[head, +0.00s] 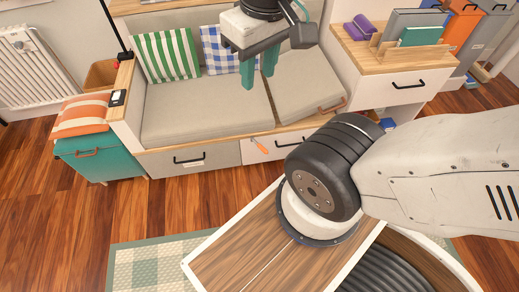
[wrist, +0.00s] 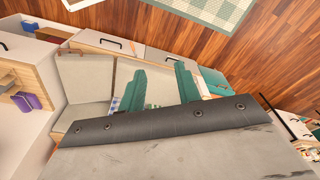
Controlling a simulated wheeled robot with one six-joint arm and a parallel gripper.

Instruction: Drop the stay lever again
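A small lever with an orange grip (head: 261,146), which I take for the stay lever, shows at the front edge of the bench seat. It slants down to the right near the join of the two front panels. My gripper (head: 259,80) is above the seat, well behind and above the lever. Its two teal fingers are apart with nothing between them; the wrist view shows the same gap (wrist: 153,84). The right seat section (head: 305,88), with a brown pull at its front, lies at a different angle from the left cushion (head: 205,108).
A teal box (head: 100,157) with a striped orange cushion stands left of the bench. A drawer cabinet (head: 385,88) holding folders and purple rolls stands at the right. Green and blue pillows lean at the back. Wooden floor (head: 60,225) before the bench is clear.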

